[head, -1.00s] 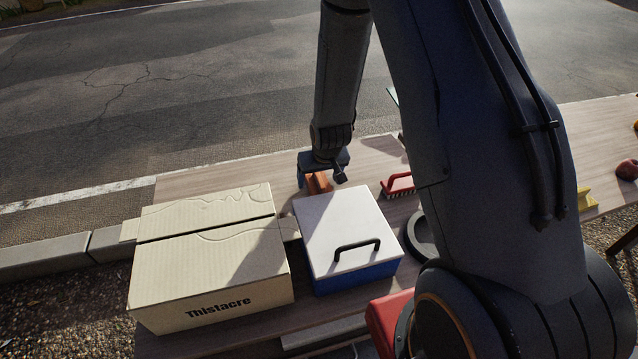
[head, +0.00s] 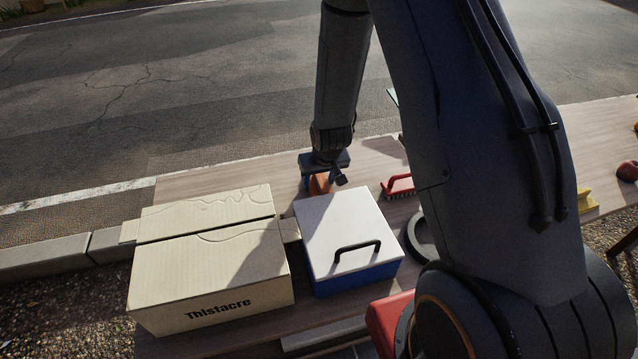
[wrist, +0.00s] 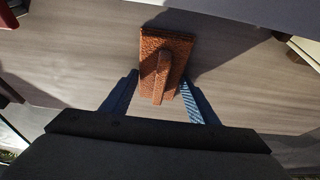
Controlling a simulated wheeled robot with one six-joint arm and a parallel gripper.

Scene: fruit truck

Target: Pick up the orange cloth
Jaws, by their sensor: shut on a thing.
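The orange cloth (head: 320,184) is behind the white-lidded box in the head view, partly hidden by my gripper above it. In the wrist view the cloth (wrist: 180,48) is a textured orange-brown piece with a narrow raised ridge along its middle. My gripper (wrist: 160,82) has one blue finger on each side of the cloth's near part and is shut on it. In the head view my gripper (head: 322,178) points down over the table. I cannot tell whether the cloth is clear of the tabletop.
A blue box with a white lid (head: 345,228) stands just in front of the cloth, with a cardboard box (head: 210,265) to its left. A red brush (head: 398,185) lies to the right. The wooden table (head: 225,180) is bare behind the boxes.

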